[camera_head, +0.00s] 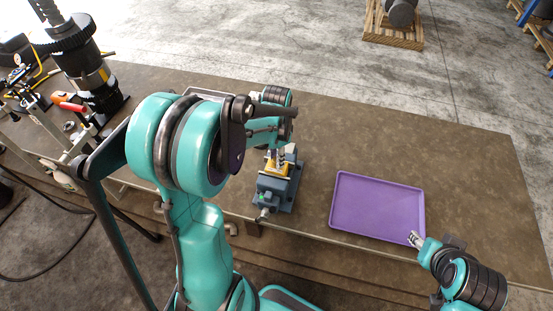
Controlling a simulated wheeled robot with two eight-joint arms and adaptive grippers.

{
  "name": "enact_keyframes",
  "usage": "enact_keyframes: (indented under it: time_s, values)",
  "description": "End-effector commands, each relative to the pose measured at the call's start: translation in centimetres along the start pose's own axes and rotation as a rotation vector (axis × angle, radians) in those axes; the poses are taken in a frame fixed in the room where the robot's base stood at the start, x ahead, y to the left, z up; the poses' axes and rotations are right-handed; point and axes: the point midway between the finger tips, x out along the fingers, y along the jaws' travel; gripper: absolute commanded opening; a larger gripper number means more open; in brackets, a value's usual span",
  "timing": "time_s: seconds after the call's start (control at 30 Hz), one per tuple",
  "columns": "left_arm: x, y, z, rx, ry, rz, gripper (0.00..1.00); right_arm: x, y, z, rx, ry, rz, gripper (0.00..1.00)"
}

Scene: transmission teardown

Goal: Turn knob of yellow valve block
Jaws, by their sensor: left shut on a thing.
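The yellow valve block (274,170) sits in a blue-grey vise (272,201) near the front edge of the brown table, left of centre. My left gripper (276,157) is directly above the block, pointing down, and shut on the knob at its top. The knob itself is mostly hidden by the fingers and the arm. My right gripper (416,239) is at the front right corner of the purple tray, apart from the block. It is too small to tell whether its fingers are open.
An empty purple tray (345,180) lies on the table right of the vise. A transmission shaft with gears (85,68) stands at the left. A red-handled tool (70,104) is near it. The table's back and right are clear. A pallet (392,32) is on the floor behind.

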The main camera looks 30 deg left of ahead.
Motion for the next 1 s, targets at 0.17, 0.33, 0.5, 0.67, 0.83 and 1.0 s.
enact_keyframes:
  time_s: [0.17, 0.33, 0.5, 0.67, 0.83, 1.0]
  values:
    - [0.0, 0.0, 0.0, 0.002, 0.001, 0.001, 0.00, -0.1, 0.0, -0.1, 0.000, 0.000, 0.000, 0.40]
    - [0.0, 0.0, 0.0, 0.003, 0.001, 0.000, 0.48, -0.1, 0.0, -0.1, 0.000, 0.000, 0.000, 0.40]
    - [0.0, 0.0, 0.0, 0.003, 0.000, 0.000, 0.48, -0.1, 0.0, -0.1, 0.000, 0.000, 0.000, 0.40]
    - [-0.6, 0.0, 0.0, 0.003, 0.000, 0.000, 0.48, -0.1, 0.0, 0.0, 0.000, 0.000, 0.000, 0.40]
    - [-3.3, 0.1, 0.0, 0.003, 0.000, 0.000, 0.48, -0.1, 0.0, 0.0, 0.000, 0.000, 0.000, 0.40]
    - [-7.2, 0.0, 0.0, 0.003, 0.000, 0.000, 0.48, -0.1, 0.0, 0.0, 0.000, 0.000, 0.000, 0.40]
